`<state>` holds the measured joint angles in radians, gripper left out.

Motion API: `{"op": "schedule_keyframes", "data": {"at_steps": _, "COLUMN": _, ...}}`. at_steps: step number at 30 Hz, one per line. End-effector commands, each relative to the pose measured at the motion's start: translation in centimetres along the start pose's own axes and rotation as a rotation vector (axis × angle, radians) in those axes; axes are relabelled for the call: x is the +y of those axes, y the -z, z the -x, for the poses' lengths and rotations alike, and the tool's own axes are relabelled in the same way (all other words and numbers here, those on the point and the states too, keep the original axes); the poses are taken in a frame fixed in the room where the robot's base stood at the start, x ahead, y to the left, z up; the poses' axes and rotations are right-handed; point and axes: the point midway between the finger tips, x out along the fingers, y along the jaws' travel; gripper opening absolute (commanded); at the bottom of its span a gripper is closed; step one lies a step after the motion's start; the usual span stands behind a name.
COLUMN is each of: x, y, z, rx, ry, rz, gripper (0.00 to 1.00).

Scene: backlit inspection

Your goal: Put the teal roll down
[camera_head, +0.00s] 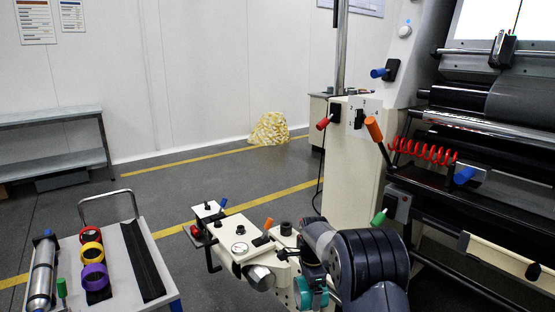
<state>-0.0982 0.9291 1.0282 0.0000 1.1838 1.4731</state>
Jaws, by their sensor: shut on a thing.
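The teal roll (318,297) shows at the bottom of the head view, just left of my dark arm links. My gripper (311,282) is at the roll and shut on it. The arm and the picture's lower edge hide part of both, so the fingertips do not show clearly. A cart (160,255) stands at the lower left. On it a red roll (89,235), a yellow roll (91,256) and a purple roll (94,277) lie in a row.
A metal cylinder (42,273) and black strips (142,262) also lie on the cart. A cream machine arm with a gauge (240,248) stands between cart and gripper. A large roller machine (480,150) fills the right. A grey bench (50,118) stands at the left wall.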

Motion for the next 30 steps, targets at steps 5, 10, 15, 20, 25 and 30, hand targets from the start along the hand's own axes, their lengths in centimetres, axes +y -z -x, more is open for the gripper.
{"op": "schedule_keyframes", "data": {"at_steps": 5, "x": 2.5, "y": 0.9, "z": 0.0, "rx": 0.0, "ry": 0.001, "rz": 0.262, "gripper": 0.68}}
{"op": "schedule_keyframes", "data": {"at_steps": 10, "x": 5.0, "y": 1.6, "z": -0.1, "rx": 0.001, "ry": 0.001, "rz": 0.513, "gripper": 0.68}}
{"op": "schedule_keyframes", "data": {"at_steps": 15, "x": 7.6, "y": 2.1, "z": -0.3, "rx": 0.001, "ry": 0.001, "rz": 0.767, "gripper": 0.68}}
{"op": "schedule_keyframes", "data": {"at_steps": 20, "x": 10.1, "y": 2.5, "z": -0.5, "rx": 0.001, "ry": 0.001, "rz": 1.0, "gripper": 0.68}}
{"op": "schedule_keyframes", "data": {"at_steps": 25, "x": 12.6, "y": 2.8, "z": -0.9, "rx": 0.001, "ry": 0.001, "rz": 1.223, "gripper": 0.68}}
{"op": "schedule_keyframes", "data": {"at_steps": 30, "x": 14.3, "y": 3.0, "z": 0.1, "rx": 0.002, "ry": 0.001, "rz": 1.382, "gripper": 0.68}}
